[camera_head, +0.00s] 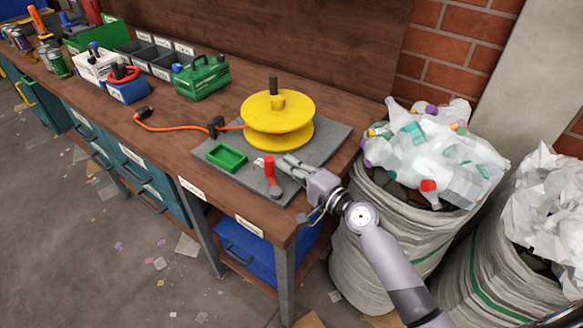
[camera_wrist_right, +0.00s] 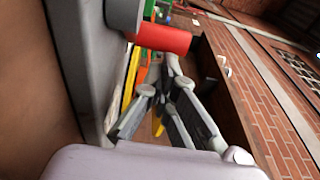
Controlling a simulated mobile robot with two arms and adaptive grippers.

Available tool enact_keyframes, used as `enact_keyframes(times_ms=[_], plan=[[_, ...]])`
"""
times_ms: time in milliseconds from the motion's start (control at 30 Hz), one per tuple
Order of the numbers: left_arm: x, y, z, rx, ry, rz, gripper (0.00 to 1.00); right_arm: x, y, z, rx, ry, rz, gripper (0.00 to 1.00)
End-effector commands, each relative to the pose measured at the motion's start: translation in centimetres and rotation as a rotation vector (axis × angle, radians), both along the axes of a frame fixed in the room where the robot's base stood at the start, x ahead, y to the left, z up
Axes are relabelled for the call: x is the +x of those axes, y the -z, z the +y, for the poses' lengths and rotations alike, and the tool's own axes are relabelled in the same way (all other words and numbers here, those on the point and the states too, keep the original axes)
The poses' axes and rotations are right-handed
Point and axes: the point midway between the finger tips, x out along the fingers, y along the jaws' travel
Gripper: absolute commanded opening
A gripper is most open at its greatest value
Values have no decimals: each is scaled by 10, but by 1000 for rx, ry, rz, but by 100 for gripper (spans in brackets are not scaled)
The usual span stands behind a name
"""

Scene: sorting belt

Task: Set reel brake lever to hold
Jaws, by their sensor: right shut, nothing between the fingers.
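The yellow reel (camera_head: 278,118) stands on a grey base plate (camera_head: 322,140) at the right end of the wooden bench. The brake lever (camera_head: 269,170) has a red handle and a grey pivot at the plate's front edge. Its handle stands up from the pivot in the head view. My right gripper (camera_head: 287,163) is shut and empty, with its fingertips just right of the red handle. In the right wrist view the red handle (camera_wrist_right: 163,39) lies just beyond the fingertips of the gripper (camera_wrist_right: 165,62). I cannot tell whether they touch. My left gripper is not in view.
A green tray (camera_head: 226,157) sits on the plate left of the lever. An orange cord (camera_head: 170,127) runs to the reel. A green toolbox (camera_head: 201,77) stands farther back. Filled sacks (camera_head: 375,235) stand close beside the bench's right end, near my right arm.

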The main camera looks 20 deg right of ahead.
Motion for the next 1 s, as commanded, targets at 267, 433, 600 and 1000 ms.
enact_keyframes(times_ms=[267,433,600,1000], plan=[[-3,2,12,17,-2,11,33,-11,3,-2,0,-7,4,0],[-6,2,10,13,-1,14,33,-34,3,-16,-1,-4,4,0],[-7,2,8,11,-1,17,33,-56,2,-29,1,-1,3,0],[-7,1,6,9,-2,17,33,-73,0,-40,3,2,-1,0]])
